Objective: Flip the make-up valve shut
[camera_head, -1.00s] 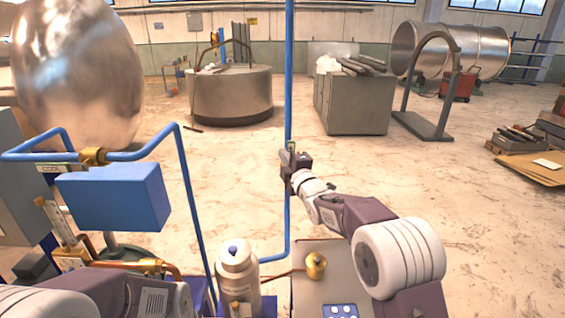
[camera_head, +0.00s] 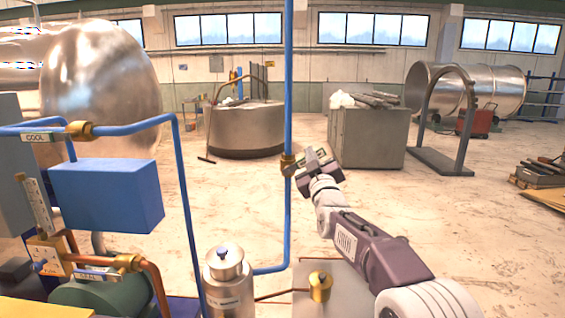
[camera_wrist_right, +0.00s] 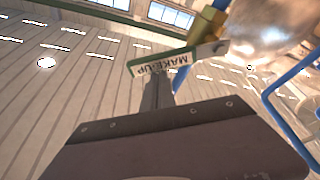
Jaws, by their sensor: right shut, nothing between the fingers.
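The make-up valve has a brass body (camera_head: 288,165) on the upright blue pipe (camera_head: 288,215). Its flat lever, with a green-edged tag (camera_head: 321,154), points out to the right, roughly across the pipe. In the right wrist view the tag (camera_wrist_right: 162,65) reads MAKE-UP upside down, and the brass body (camera_wrist_right: 207,27) is at its right end. My right gripper (camera_head: 318,168) is shut and empty, just right of the pipe at the lever. In the wrist view its fingers (camera_wrist_right: 157,92) reach up to the tag; I cannot tell if they touch. My left gripper is out of view.
Left of the pipe are a blue box (camera_head: 108,195), a COOL-tagged brass valve (camera_head: 80,130), a SEAL-tagged valve (camera_head: 128,262) and a metal canister (camera_head: 224,280). A brass knob (camera_head: 320,286) stands below my right arm.

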